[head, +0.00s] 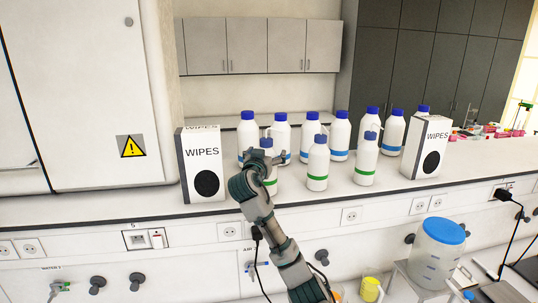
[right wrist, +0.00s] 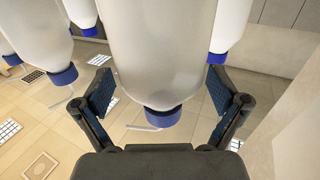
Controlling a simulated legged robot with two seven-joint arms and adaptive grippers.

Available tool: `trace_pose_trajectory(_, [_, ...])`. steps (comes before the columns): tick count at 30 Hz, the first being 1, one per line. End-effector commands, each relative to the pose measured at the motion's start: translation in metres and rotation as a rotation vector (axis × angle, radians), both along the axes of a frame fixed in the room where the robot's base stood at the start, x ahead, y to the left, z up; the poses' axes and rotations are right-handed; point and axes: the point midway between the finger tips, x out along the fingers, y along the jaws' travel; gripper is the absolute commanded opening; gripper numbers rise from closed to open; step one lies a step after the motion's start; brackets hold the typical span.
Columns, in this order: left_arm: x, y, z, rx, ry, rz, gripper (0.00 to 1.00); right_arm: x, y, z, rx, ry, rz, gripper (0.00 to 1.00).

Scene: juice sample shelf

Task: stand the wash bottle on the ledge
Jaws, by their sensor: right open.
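Three white wash bottles with green bands, blue caps and thin spouts stand upright on the white ledge (head: 110,207) in the head view: one in the middle (head: 318,168), one to its right (head: 366,161), and one at the left (head: 271,183) partly hidden by my right gripper (head: 268,158). My right gripper is open at the left wash bottle. In the right wrist view, which looks upside down, a white wash bottle (right wrist: 155,50) with its blue cap (right wrist: 163,117) and spout lies between the open fingers (right wrist: 160,98). Gaps show beside it. My left gripper is out of view.
Several blue-banded bottles (head: 340,136) stand close behind the wash bottles. Wipes boxes flank the group at left (head: 202,165) and right (head: 427,148). The ledge is clear left of the left box. A large blue-lidded container (head: 437,245) stands lower right.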

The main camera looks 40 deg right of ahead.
Motion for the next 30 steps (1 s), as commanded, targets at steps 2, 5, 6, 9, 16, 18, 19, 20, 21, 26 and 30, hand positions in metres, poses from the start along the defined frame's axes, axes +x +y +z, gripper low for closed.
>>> trace_pose_trajectory(2, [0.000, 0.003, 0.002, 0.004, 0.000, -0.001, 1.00, -0.002, 0.000, 0.004, 0.000, -0.002, 0.001, 0.97])
trace_pose_trajectory(5, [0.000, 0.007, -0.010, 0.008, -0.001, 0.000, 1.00, -0.011, 0.012, -0.001, 0.003, -0.004, 0.003, 0.97])
trace_pose_trajectory(6, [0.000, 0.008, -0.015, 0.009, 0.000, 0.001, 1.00, -0.017, 0.019, -0.002, 0.004, -0.005, 0.003, 0.97])
trace_pose_trajectory(9, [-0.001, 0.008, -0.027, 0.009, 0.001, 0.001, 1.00, -0.031, 0.038, -0.003, 0.004, -0.005, 0.004, 0.97])
trace_pose_trajectory(16, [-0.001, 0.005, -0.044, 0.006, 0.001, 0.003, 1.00, -0.059, 0.076, -0.001, 0.003, -0.004, 0.002, 0.97])
trace_pose_trajectory(18, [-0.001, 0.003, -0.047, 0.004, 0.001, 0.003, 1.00, -0.064, 0.083, -0.001, 0.003, -0.002, 0.002, 0.97])
trace_pose_trajectory(19, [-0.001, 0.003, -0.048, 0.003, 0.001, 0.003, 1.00, -0.066, 0.086, 0.000, 0.002, -0.002, 0.002, 0.97])
trace_pose_trajectory(20, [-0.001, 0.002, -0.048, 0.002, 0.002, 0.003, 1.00, -0.068, 0.088, 0.001, 0.002, -0.002, 0.000, 0.97])
trace_pose_trajectory(21, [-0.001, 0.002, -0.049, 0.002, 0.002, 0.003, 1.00, -0.070, 0.090, 0.001, 0.003, -0.002, 0.000, 0.97])
trace_pose_trajectory(26, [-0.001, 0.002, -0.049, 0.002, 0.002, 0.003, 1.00, -0.071, 0.093, 0.002, 0.002, -0.001, 0.000, 0.97])
trace_pose_trajectory(30, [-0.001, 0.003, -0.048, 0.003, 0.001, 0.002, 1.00, -0.071, 0.092, 0.002, 0.003, 0.000, -0.001, 0.97])
